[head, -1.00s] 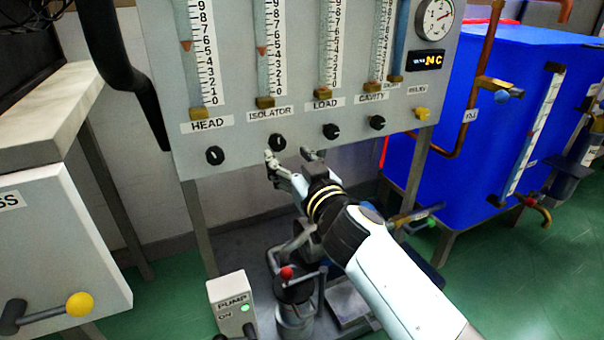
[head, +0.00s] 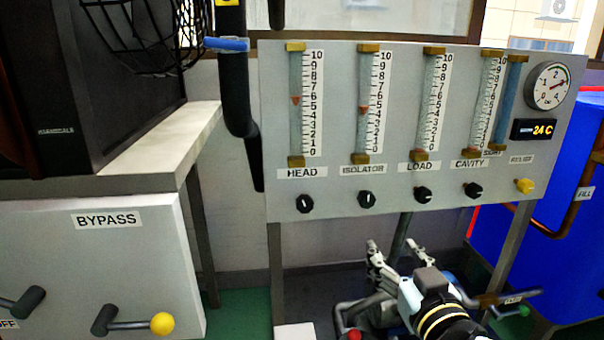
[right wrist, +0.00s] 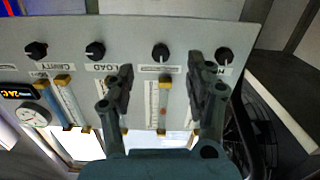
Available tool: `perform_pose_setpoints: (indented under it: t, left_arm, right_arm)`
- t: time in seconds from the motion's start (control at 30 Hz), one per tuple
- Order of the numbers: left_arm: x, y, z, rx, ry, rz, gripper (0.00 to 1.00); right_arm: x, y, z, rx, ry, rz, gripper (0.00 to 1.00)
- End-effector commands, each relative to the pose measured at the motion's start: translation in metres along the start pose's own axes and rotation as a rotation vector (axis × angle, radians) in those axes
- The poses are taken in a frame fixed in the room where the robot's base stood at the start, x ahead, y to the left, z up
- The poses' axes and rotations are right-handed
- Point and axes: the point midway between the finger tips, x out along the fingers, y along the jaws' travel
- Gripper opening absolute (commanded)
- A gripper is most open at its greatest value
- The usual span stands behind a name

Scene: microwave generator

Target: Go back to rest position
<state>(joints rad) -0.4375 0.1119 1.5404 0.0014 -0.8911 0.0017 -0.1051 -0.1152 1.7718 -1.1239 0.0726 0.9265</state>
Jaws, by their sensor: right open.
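My right gripper (head: 398,262) is open and empty in the head view, low in front of the flowmeter panel (head: 390,222) and below its row of black knobs. In the right wrist view its two fingers (right wrist: 160,90) are spread apart, with the panel behind them upside down. Nothing is between the fingers. The knobs for head (head: 304,204), isolator (head: 367,199), load (head: 424,195) and cavity (head: 473,189) stand clear of the gripper in the head view. My left gripper is not in view.
A grey bypass box (head: 90,260) with a yellow-ended lever (head: 162,323) stands at the left. A blue tank (head: 580,215) is at the right. A pressure gauge (head: 551,86) and a 24 C display (head: 534,129) sit on the panel. Pump equipment lies low around my right arm.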

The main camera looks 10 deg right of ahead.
Motion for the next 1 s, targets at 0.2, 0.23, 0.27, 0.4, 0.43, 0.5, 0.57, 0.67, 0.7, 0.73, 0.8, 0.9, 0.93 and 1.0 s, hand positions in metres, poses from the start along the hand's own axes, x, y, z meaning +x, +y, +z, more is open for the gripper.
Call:
perform_pose_setpoints:
  t: [0.2, 0.23, 0.27, 0.4, 0.43, 0.5, 0.57, 0.67, 0.7, 0.73, 0.8, 0.9, 0.93, 1.0]
  left_arm:
    - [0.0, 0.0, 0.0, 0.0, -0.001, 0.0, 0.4]
    - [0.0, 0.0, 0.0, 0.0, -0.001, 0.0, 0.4]
    - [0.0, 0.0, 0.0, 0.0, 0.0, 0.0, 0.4]
    - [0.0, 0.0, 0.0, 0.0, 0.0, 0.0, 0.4]
    - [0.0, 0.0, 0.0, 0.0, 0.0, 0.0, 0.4]
    - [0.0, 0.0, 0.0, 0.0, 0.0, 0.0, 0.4]
    - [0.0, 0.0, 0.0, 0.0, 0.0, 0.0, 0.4]
    - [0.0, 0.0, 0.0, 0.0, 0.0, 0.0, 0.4]
    - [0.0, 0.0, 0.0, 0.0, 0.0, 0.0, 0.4]
    - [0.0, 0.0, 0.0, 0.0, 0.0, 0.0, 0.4]
    - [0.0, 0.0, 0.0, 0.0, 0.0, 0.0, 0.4]
    - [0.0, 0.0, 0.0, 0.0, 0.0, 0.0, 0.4]
    - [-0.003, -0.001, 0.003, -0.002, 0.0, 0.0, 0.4]
    - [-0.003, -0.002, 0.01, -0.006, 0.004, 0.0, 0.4]
  right_arm:
    - [-0.084, 0.037, 0.13, 0.056, -0.326, 0.088, 0.55]
    - [-0.099, 0.044, 0.15, 0.057, -0.389, 0.11, 0.55]
    - [-0.114, 0.051, 0.168, 0.057, -0.449, 0.131, 0.55]
    - [-0.192, 0.075, 0.245, 0.044, -0.75, 0.198, 0.55]
    - [-0.206, 0.078, 0.257, 0.041, -0.805, 0.204, 0.55]
    - [-0.241, 0.083, 0.282, 0.034, -0.931, 0.209, 0.55]
    - [-0.268, 0.085, 0.298, 0.029, -1.03, 0.204, 0.55]
    - [-0.307, 0.084, 0.319, 0.025, -1.179, 0.18, 0.55]
    - [-0.322, 0.082, 0.326, 0.025, -1.238, 0.164, 0.55]
    - [-0.332, 0.08, 0.331, 0.025, -1.282, 0.149, 0.55]
    - [-0.356, 0.072, 0.34, 0.028, -1.388, 0.097, 0.55]
    - [-0.381, 0.061, 0.344, -0.02, -1.509, -0.017, 0.55]
    - [-0.382, 0.062, 0.341, -0.022, -1.5, -0.015, 0.55]
    - [-0.389, 0.064, 0.342, -0.016, -1.493, -0.008, 0.55]
